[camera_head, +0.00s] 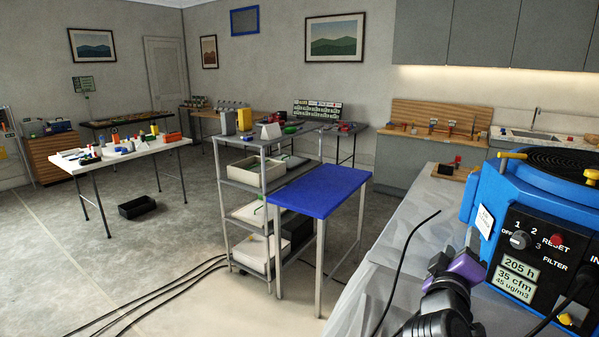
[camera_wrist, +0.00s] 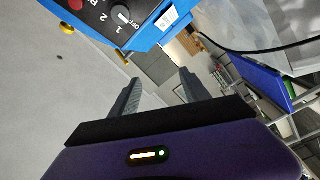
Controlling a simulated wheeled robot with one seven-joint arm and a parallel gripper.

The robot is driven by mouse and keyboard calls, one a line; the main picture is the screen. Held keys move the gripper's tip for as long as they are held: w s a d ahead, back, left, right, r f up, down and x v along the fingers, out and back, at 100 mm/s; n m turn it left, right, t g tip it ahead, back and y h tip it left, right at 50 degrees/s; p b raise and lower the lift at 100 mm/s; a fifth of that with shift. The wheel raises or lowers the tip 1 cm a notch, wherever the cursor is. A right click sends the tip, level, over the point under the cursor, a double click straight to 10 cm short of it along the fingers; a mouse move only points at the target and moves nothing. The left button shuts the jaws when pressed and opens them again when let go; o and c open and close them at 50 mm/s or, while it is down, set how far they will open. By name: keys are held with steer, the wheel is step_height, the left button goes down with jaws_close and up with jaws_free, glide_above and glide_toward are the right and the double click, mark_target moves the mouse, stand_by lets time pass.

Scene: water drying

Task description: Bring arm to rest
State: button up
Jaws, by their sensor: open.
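My gripper (camera_wrist: 159,84) is open in the wrist view, with its two dark fingers apart and nothing between them. In the head view my gripper, with its purple part, is low at the right, in front of the blue machine (camera_head: 480,190). The machine's black panel has a round knob (camera_head: 520,240) marked OFF, 1, 2 and 3, a red reset button (camera_head: 556,240) and two readouts. The knob also shows at the top of the wrist view (camera_wrist: 122,14), apart from my fingers. My fingertips are hard to make out in the head view.
The machine stands on a grey-covered surface (camera_head: 400,240) with a black cable looping over it. A blue-topped table (camera_head: 320,190) and a metal shelf (camera_head: 236,185) stand left of it. Cables (camera_head: 160,298) lie on the floor.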

steer(key=s+a+f+t+y, duration=0.3)
steer(key=s+a+f+y, duration=0.6)
steer(key=s+a+f, duration=0.55)
steer(key=s+f+m+g+y, duration=0.1)
steer(key=s+m+g+y, duration=0.1)
steer(key=s, duration=3.4)
steer(key=m+g, duration=0.1)
steer(key=m, duration=0.1)
steer(key=shift+f+m, duration=0.25)
steer(key=shift+m, duration=0.15)
steer(key=shift+c, duration=0.2)
